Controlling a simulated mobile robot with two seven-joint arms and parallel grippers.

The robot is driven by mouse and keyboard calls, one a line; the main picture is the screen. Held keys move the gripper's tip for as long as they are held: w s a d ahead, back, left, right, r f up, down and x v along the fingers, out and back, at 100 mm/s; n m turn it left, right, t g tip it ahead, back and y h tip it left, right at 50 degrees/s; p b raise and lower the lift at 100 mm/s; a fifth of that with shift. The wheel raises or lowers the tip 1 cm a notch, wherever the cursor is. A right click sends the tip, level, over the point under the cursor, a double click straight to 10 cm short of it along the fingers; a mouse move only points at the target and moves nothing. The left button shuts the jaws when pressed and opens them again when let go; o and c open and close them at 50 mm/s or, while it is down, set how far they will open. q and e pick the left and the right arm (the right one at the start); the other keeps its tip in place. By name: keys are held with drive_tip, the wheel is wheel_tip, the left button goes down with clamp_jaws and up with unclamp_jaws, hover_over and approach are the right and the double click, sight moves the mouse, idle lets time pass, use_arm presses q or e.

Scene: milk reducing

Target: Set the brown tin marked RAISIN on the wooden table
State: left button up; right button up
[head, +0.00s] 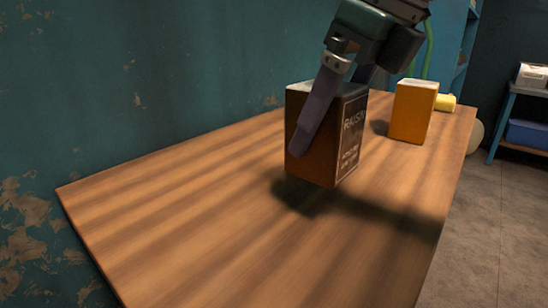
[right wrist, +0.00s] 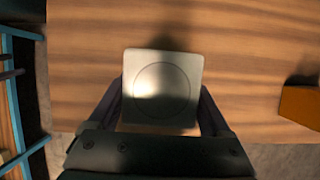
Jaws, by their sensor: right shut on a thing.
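The brown tin (head: 337,140) marked RAISIN is upright in the head view, over the wooden table (head: 170,220). A dark shadow lies on the table below and to the right of it; its base looks slightly above the wood, though the exact gap is hard to judge. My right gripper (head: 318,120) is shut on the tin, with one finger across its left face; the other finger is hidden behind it. In the right wrist view the tin's pale square top (right wrist: 162,88) sits between the two fingers. My left gripper is not in view.
An orange-yellow box (head: 412,112) stands on the table behind and right of the tin, with a small yellow object (head: 445,102) beyond it. The table's front left part is bare. A teal wall (head: 130,80) runs along the left side. A blue shelf (head: 515,115) stands at right.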

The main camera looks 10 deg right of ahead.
sight(358, 99)
wheel_tip(358, 99, down, 5)
drive_tip(key=shift+r+b, duration=0.1)
drive_tip(key=shift+b, duration=0.2)
drive_tip(key=o, duration=1.6)
drive_tip(key=shift+r, duration=0.2)
drive_tip(key=p+v, duration=0.1)
drive_tip(key=v, duration=1)
drive_tip(key=shift+s+d+r+p, duration=0.15)
drive_tip(key=shift+s+r+p, duration=0.1)
drive_tip(key=shift+p, duration=0.1)
